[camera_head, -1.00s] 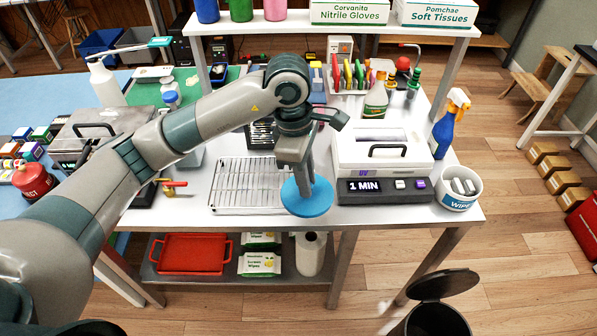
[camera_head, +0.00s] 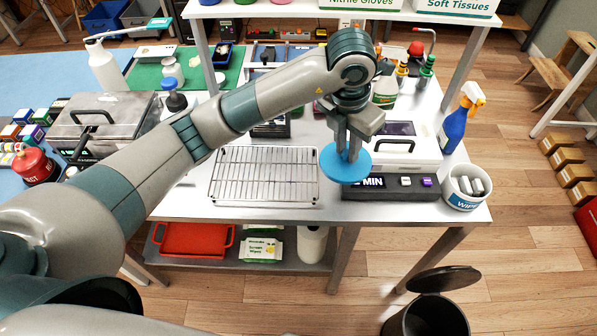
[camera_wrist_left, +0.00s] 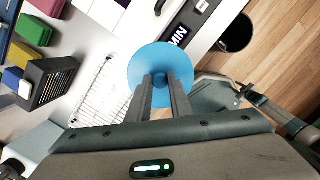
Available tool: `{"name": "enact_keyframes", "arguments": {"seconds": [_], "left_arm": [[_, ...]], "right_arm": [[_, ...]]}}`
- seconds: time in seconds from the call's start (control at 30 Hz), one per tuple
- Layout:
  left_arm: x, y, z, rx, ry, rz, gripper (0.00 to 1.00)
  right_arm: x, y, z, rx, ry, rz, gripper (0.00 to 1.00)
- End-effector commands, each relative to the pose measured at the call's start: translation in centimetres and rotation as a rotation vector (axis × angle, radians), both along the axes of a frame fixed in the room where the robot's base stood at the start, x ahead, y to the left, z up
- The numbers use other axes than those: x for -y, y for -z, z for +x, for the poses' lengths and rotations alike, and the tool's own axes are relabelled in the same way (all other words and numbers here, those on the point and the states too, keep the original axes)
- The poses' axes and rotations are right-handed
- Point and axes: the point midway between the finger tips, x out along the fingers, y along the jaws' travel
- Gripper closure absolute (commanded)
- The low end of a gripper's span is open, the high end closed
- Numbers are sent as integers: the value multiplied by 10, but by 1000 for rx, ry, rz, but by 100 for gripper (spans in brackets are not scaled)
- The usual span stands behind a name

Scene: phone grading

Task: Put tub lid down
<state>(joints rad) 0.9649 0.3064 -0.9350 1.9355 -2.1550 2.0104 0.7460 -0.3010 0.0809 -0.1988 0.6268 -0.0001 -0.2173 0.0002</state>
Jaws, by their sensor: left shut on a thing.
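The tub lid (camera_head: 336,168) is a flat blue disc. My left gripper (camera_head: 350,152) points down and is shut on the lid, near its middle. The lid is in front of the left front corner of the white UV box and covers part of its "1 MIN" display. In the left wrist view the lid (camera_wrist_left: 150,65) lies at the tips of the fingers (camera_wrist_left: 163,88). It seems to be held above the table, though its exact height is hard to tell. The open white wipes tub (camera_head: 466,187) stands to the right with pale wipes inside. My right gripper is not in view.
The white UV box (camera_head: 404,165) stands between the lid and the wipes tub. A wire rack (camera_head: 264,176) lies to the left. A blue spray bottle (camera_head: 456,122) stands behind the tub. An open bin (camera_head: 428,312) is on the floor below. The table's front strip is clear.

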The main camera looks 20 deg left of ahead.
Motion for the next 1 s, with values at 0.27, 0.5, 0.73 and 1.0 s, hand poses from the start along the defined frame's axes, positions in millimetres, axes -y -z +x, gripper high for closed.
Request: {"name": "enact_keyframes", "arguments": {"seconds": [0.27, 0.5, 0.73, 1.0], "left_arm": [[-5, 2, 0, -1, -1, 0, 100], [-36, 18, 2, -5, -3, 2, 100], [-79, 43, 5, -5, -3, 3, 100], [-114, 66, 8, -2, 0, 1, 100]], "right_arm": [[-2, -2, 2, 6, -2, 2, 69], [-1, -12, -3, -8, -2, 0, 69], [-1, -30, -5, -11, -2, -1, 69], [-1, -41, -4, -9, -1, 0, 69]]}}
